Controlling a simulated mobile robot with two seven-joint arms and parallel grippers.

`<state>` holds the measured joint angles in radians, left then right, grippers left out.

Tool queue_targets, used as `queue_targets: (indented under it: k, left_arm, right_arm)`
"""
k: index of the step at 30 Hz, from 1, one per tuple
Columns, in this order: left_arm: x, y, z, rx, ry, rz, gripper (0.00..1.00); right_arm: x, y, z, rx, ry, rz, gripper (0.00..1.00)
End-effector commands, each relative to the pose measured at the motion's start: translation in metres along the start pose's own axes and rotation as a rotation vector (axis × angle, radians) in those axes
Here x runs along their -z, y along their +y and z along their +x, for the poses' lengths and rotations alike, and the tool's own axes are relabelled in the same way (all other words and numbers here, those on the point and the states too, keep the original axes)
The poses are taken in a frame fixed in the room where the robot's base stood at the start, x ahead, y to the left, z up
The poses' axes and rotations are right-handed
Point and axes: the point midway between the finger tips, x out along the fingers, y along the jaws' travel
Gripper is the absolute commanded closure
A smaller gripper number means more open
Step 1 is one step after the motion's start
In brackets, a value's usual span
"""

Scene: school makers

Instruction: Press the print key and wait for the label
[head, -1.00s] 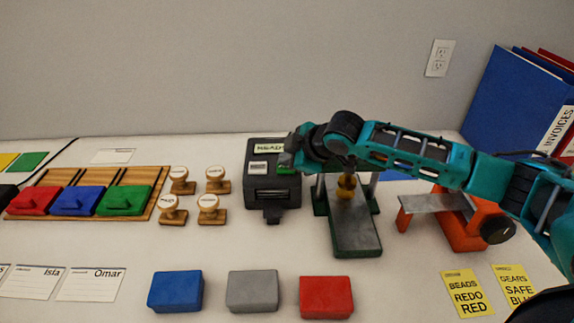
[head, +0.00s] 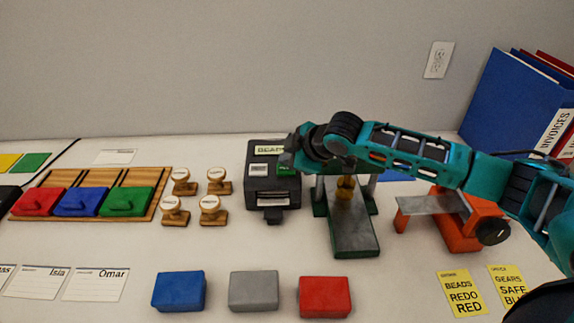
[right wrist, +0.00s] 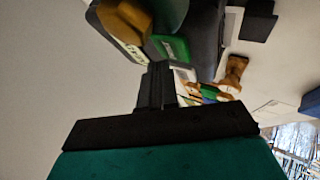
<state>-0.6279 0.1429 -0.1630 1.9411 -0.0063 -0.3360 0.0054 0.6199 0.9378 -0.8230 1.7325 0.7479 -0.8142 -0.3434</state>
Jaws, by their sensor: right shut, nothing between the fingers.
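The black label printer (head: 256,186) stands at the back middle of the table, with a pale name plate on top and a small light display. Its green print key (head: 286,170) is at the right of the printer's top and also shows in the right wrist view (right wrist: 172,47). My right gripper (head: 287,159) is shut and empty, with its tips at the green key; I cannot tell whether they touch it. In the right wrist view its fingers (right wrist: 156,86) are together beside the key. A pale strip (head: 272,202) shows at the printer's front slot. My left gripper is out of view.
Wooden stamps (head: 211,209) stand left of the printer. A green-based press (head: 352,225) stands close on its right, under my right arm, with an orange device (head: 457,232) beyond. Blue, grey and red pads (head: 253,291) lie in front. Table between pads and printer is clear.

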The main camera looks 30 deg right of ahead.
Motion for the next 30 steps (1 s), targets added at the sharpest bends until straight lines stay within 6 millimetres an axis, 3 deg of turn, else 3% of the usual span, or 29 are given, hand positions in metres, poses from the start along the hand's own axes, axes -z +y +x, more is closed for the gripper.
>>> queue_targets:
  k: [12, 22, 30]
  left_arm:
    - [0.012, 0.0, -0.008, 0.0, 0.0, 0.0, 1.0]
    - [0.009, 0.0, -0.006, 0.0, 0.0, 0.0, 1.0]
    - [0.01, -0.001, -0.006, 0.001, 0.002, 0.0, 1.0]
  right_arm:
    - [0.013, 0.013, -0.018, -0.001, 0.002, -0.001, 1.0]
    - [0.028, 0.028, -0.038, -0.001, 0.001, -0.001, 1.0]
    - [0.031, 0.03, -0.042, 0.0, 0.001, -0.001, 1.0]
